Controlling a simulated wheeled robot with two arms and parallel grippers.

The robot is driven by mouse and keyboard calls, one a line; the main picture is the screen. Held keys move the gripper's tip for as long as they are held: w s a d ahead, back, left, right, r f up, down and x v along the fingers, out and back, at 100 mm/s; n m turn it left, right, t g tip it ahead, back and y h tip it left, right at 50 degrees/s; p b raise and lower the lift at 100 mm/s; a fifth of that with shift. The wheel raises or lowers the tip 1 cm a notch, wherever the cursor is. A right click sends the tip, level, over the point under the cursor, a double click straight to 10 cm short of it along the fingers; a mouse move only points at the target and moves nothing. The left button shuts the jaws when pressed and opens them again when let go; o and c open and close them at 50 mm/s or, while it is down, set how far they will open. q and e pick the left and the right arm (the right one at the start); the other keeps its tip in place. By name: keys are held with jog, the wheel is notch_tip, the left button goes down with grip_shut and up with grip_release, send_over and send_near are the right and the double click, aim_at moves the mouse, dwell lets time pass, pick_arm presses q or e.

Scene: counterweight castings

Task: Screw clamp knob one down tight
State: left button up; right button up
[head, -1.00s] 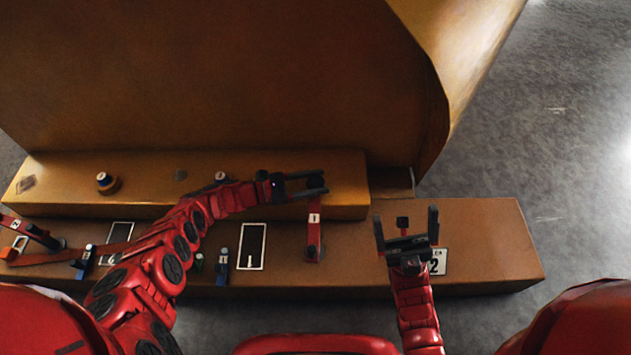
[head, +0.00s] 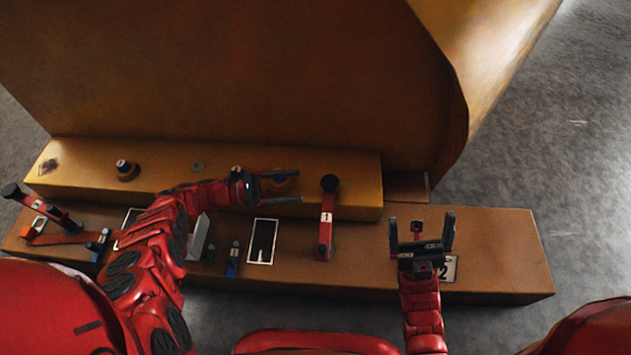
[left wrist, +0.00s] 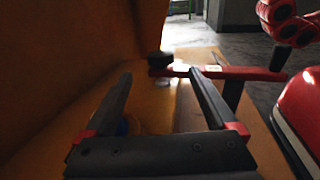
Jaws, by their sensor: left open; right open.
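Clamp knob one (head: 329,183) is a round black knob at the far end of the red clamp bar labelled 1 (head: 326,218), over the ledge. The knob also shows in the left wrist view (left wrist: 161,65), beyond the fingertips, with the red bar (left wrist: 215,72) running right from it. I cannot tell how tight it is. My left gripper (head: 298,187) is open and empty, just left of the knob and apart from it. My right gripper (head: 421,222) is open and empty above the right part of the lower beam.
A second red clamp (head: 52,212) with a black knob (head: 12,190) is at the far left. The lower brown beam (head: 500,240) carries a blue peg (head: 233,262), a white-framed dark plate (head: 262,242) and a plate marked 2 (head: 449,268). A large tan casting wall (head: 240,80) rises behind.

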pick_arm(q)
jog(key=b+v, duration=0.1)
jog(key=v, duration=0.5)
jog(key=shift+a+b, duration=0.3)
jog(key=shift+b, duration=0.05)
jog(key=shift+r, duration=0.1)
